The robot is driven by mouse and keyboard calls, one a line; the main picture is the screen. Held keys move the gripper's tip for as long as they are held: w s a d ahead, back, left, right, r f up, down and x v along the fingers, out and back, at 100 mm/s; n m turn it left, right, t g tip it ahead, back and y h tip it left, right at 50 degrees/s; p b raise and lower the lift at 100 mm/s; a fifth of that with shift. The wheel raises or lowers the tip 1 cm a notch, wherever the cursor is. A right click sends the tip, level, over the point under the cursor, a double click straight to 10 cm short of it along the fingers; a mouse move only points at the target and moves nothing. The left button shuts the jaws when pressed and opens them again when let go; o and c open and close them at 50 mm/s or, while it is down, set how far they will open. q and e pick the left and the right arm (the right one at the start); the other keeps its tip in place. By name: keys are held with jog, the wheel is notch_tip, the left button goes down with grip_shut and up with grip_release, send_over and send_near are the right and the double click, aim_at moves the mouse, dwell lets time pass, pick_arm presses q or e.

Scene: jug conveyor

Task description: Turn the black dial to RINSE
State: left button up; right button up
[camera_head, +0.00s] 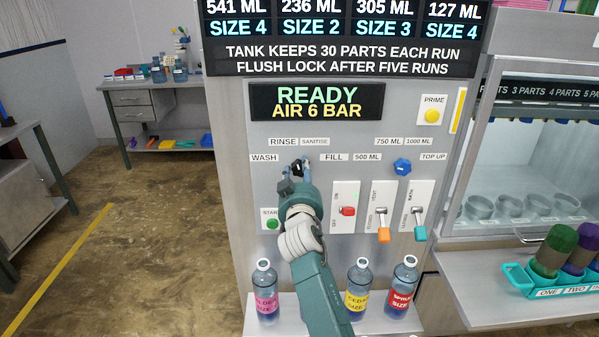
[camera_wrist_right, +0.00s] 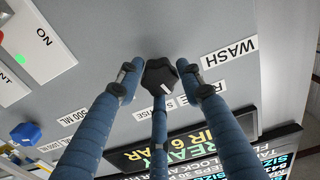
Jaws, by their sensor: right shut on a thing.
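The black dial (camera_wrist_right: 160,76) shows in the right wrist view, on the grey panel between the fingers of my right gripper (camera_wrist_right: 158,82). The fingers are shut on the dial from several sides. A small white mark shows on the dial's lower edge in that view, towards the RINSE and SANITISE labels; I cannot tell exactly which it points to. In the head view my right gripper (camera_head: 296,176) covers most of the dial, below the RINSE label (camera_head: 284,141) and right of the WASH label (camera_head: 265,157). My left gripper is not in view.
A blue knob (camera_head: 402,166) sits right of the dial. Below are a green START button (camera_head: 271,224) and red, orange and teal switches. Several bottles stand on the ledge (camera_head: 390,325) below. The display (camera_head: 317,102) reads READY, AIR 6 BAR.

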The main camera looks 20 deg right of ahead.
jog(key=c, duration=0.4)
jog(key=o, duration=1.1)
jog(key=shift+w, duration=0.1)
notch_tip(320, 180, up, 10)
jog(key=shift+a+f, duration=0.1)
jog(key=shift+f, duration=0.15)
jog(key=shift+r, duration=0.2)
